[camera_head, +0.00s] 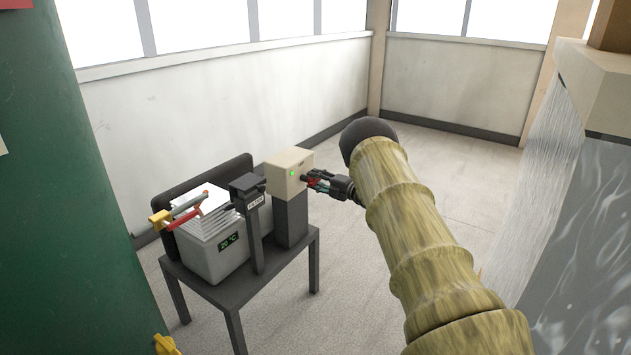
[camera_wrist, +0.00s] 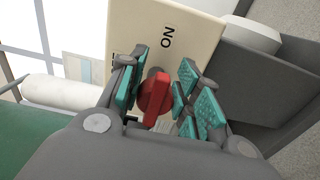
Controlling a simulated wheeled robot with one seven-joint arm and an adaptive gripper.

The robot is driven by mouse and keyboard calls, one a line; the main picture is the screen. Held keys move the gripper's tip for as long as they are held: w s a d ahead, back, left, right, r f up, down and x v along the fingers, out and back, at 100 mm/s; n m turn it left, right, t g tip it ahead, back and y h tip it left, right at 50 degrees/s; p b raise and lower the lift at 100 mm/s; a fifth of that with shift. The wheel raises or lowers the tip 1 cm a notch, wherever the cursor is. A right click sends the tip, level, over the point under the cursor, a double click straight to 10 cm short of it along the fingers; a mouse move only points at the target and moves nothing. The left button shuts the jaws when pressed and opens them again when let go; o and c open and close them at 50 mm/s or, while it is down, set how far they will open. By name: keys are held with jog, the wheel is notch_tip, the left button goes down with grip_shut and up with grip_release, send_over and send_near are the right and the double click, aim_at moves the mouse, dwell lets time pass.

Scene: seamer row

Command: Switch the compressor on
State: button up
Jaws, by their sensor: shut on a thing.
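The cream switch box (camera_head: 286,160) stands on a dark grey pedestal on the small table, with a small green light lit on its front. In the wrist view the box face (camera_wrist: 190,22) carries the word ON, and a second label at its left is mostly hidden by a finger. A red rotary handle (camera_wrist: 156,97) sits between my teal finger pads. My gripper (camera_wrist: 160,92) is shut on it; it also shows in the head view (camera_head: 314,181) at the front of the box. The grey machine with white fins (camera_head: 212,262), perhaps the compressor, stands left of the box and shows 20 °C.
A dark filter post (camera_head: 257,240) stands between the machine and switch box. Red and yellow valve handles (camera_head: 186,213) stick out at the table's left. The dark table (camera_head: 238,300) has little bare top. A green surface fills the left; a pale curtain-like surface hangs at right.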

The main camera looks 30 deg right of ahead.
jog(key=shift+d, duration=0.2)
jog(key=o, duration=1)
jog(key=shift+a, duration=0.1)
jog(key=v, duration=1.2)
jog(key=shift+f, duration=0.1)
jog(key=shift+a, duration=0.1)
